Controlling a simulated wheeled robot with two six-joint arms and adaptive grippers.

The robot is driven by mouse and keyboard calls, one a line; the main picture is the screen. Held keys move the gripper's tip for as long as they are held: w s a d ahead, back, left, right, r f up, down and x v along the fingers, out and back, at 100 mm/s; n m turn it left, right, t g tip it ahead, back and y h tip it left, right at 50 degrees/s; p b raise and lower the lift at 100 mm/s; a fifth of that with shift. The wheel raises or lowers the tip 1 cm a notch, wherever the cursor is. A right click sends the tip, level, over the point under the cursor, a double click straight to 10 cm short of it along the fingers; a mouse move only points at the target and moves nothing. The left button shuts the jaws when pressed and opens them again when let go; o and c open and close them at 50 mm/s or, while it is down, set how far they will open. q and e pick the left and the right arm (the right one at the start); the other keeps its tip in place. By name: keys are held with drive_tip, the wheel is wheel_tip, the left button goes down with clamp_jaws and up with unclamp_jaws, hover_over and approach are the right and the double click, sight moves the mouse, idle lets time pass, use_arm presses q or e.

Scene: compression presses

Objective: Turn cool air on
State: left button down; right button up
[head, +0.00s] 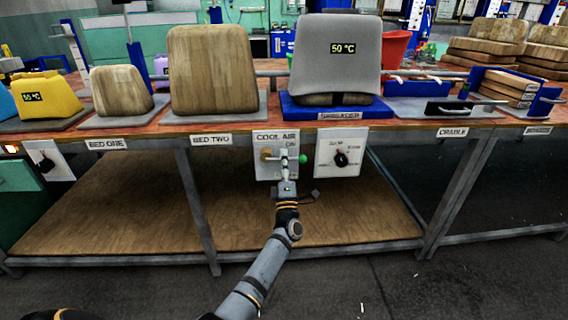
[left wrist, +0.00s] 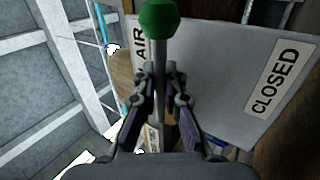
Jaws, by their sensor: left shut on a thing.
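The white COOL AIR panel (head: 262,170) hangs on the front edge of the bench. Its lever ends in a green ball knob (head: 303,159) that points right in the head view. My left gripper (head: 285,160) is in front of the panel, across the lever. In the left wrist view, the green knob (left wrist: 160,17) tops a metal shaft (left wrist: 160,55), and the fingers (left wrist: 160,90) are shut on this shaft below the knob. A CLOSED label (left wrist: 274,80) shows on the panel there. The lever's pivot is largely hidden. My right gripper is not in view.
A second panel with a black dial (head: 341,159) is just right of the COOL AIR panel. A grey press cover reading 50 °C (head: 338,75) and wooden blocks (head: 213,70) stand on the bench above. A wooden lower shelf (head: 120,210) lies below.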

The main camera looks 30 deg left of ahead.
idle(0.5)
use_arm(q)
drive_tip(key=c, duration=1.7)
unclamp_jaws()
drive_tip(key=v, duration=1.2)
